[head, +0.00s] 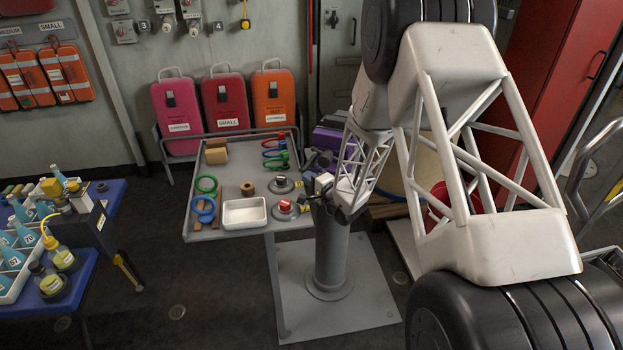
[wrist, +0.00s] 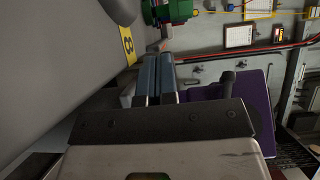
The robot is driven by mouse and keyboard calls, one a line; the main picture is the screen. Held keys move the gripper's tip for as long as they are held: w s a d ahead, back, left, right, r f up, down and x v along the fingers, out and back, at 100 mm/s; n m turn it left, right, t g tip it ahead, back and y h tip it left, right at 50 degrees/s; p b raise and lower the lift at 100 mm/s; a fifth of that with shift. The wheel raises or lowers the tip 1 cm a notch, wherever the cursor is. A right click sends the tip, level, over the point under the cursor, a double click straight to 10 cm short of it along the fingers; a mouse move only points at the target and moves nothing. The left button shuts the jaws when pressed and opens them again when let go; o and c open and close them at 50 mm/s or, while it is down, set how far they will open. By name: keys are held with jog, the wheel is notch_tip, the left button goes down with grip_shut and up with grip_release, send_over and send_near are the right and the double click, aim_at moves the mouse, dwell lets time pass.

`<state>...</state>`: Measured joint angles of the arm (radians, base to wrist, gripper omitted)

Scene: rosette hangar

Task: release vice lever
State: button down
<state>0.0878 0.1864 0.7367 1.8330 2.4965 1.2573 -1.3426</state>
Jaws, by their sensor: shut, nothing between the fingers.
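The vice (head: 318,158) shows as dark grey-blue metal on top of a grey pedestal (head: 332,250), at the right end of the grey workbench. My gripper (head: 320,186) is at the pedestal's top, close in front of the vice, and hides part of it. In the wrist view my gripper (wrist: 157,60) has its two blue-grey fingers side by side, shut with nothing between them. I cannot pick out the vice lever with certainty in either view. I cannot tell whether the fingers touch anything.
A purple case (head: 328,138) stands behind the vice. A big grey surface (wrist: 60,60) fills the wrist view's upper left. A blue table (head: 70,290) stands left.

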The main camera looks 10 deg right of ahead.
jog(key=shift+s, duration=0.1)
dwell(0.7)
jog(key=a+v, duration=0.1)
jog(key=v, duration=1.1)
jog(key=shift+s, duration=0.75)
